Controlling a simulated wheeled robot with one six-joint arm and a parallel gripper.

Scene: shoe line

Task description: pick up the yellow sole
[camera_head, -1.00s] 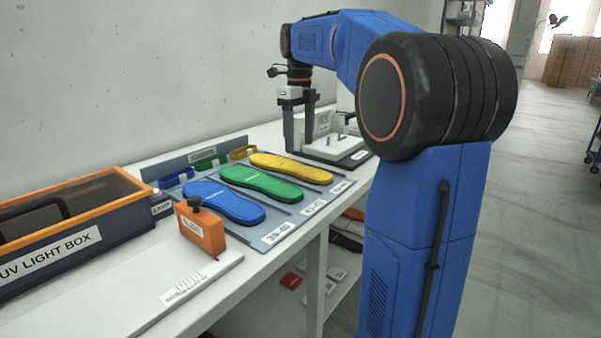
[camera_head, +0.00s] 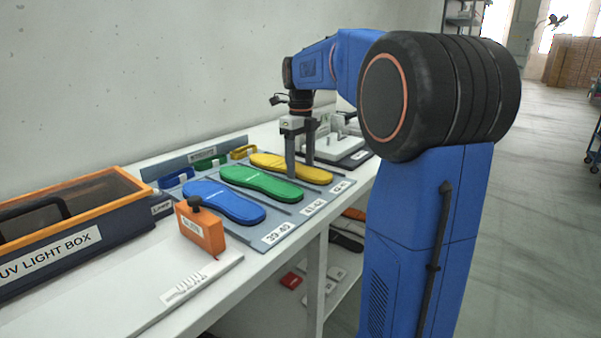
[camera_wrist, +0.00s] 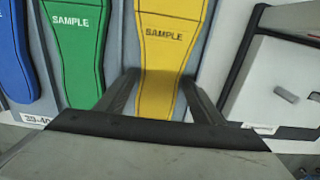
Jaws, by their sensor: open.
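The yellow sole (camera_head: 322,173) lies flat on the grey sample board (camera_head: 285,223), in the slot farthest to the right. In the wrist view the yellow sole (camera_wrist: 168,50) runs between the two fingers of my gripper (camera_wrist: 158,80), one on each side, and carries the word SAMPLE. Whether the fingers touch it or the board I cannot tell.
A green sole (camera_head: 262,184) and a blue sole (camera_head: 225,202) lie to the left. A white machine (camera_head: 345,145) on a dark base stands close to the right. The orange block (camera_head: 201,232) and UV light box (camera_head: 75,235) are farther left.

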